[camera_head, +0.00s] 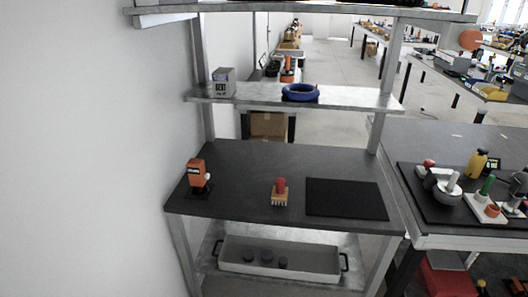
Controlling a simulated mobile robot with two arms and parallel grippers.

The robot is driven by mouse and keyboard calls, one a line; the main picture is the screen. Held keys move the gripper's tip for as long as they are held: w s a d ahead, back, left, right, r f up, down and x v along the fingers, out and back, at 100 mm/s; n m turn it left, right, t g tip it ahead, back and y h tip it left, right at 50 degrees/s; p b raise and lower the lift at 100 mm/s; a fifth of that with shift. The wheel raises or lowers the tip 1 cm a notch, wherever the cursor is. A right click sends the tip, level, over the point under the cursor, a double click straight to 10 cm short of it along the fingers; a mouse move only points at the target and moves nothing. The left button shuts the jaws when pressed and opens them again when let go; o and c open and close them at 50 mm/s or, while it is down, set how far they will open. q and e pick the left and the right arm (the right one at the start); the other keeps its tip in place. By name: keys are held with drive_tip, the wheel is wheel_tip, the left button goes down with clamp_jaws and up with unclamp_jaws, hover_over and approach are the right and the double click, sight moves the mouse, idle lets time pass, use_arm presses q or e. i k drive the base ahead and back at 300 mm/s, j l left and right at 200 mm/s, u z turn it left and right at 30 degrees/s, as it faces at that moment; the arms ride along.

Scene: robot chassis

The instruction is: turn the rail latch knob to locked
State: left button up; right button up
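A shelving rack has a dark middle shelf (245,160). An orange upright device (197,173) with a dark label stands on its left part, on a dark base. A small whitish round part (208,178) sticks out at the device's right side and could be the latch knob, but it is too small to tell how it is turned. A small tan block (279,198) with a red upright piece (281,184) stands near the shelf's middle. Neither of my grippers is in view.
A flat black mat (346,199) lies on the shelf's right part. The shelf above holds a grey box (223,82) and a blue ring (300,92). A tray (233,264) sits below. A cluttered table (427,149) adjoins on the right; a white wall (80,150) is left.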

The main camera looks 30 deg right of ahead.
sight(470, 40)
drive_tip(key=z, duration=1.95)
